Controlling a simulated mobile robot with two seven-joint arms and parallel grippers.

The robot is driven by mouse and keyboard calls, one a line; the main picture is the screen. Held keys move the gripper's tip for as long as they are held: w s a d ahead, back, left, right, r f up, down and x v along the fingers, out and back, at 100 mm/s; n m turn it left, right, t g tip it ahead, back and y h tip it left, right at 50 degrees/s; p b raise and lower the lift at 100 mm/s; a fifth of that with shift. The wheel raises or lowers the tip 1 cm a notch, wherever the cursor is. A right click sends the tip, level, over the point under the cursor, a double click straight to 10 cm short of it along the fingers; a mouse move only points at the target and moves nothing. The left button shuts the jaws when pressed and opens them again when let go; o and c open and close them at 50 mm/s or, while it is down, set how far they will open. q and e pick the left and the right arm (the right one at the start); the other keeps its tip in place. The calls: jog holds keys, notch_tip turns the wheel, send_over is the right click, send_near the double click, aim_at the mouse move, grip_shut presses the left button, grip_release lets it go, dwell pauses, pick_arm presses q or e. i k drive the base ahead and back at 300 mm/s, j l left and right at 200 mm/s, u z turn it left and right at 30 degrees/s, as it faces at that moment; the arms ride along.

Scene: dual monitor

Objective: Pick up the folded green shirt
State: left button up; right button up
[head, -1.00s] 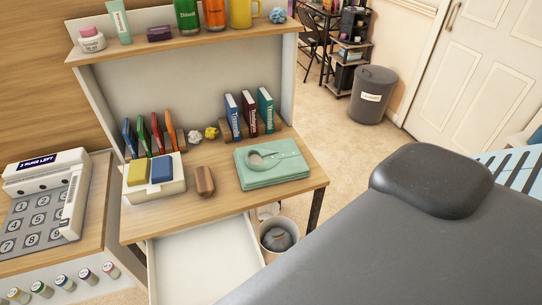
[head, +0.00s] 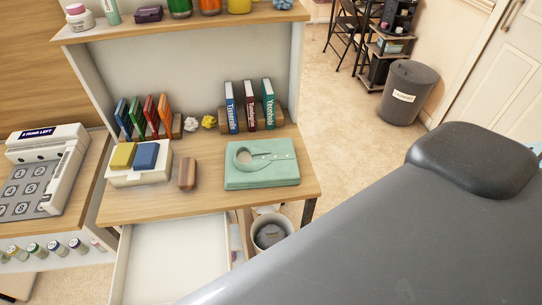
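The folded green shirt (head: 262,178) lies flat on the right part of the wooden desk top (head: 220,204), collar side up. It is a light mint green. Neither of my grippers shows in the head view, so I cannot see whether they are open or shut. Nothing touches the shirt from above.
A brown block (head: 187,174) lies left of the shirt, beside a white box (head: 150,176) with yellow and blue sponges. Books (head: 250,104) stand behind it. An open drawer (head: 172,262) juts out below; a bin (head: 271,234) stands beside it. A large grey padded surface (head: 400,225) fills the lower right.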

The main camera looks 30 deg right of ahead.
aim_at(263, 164)
jog(key=k+l, duration=0.1)
jog(key=l, duration=1.6)
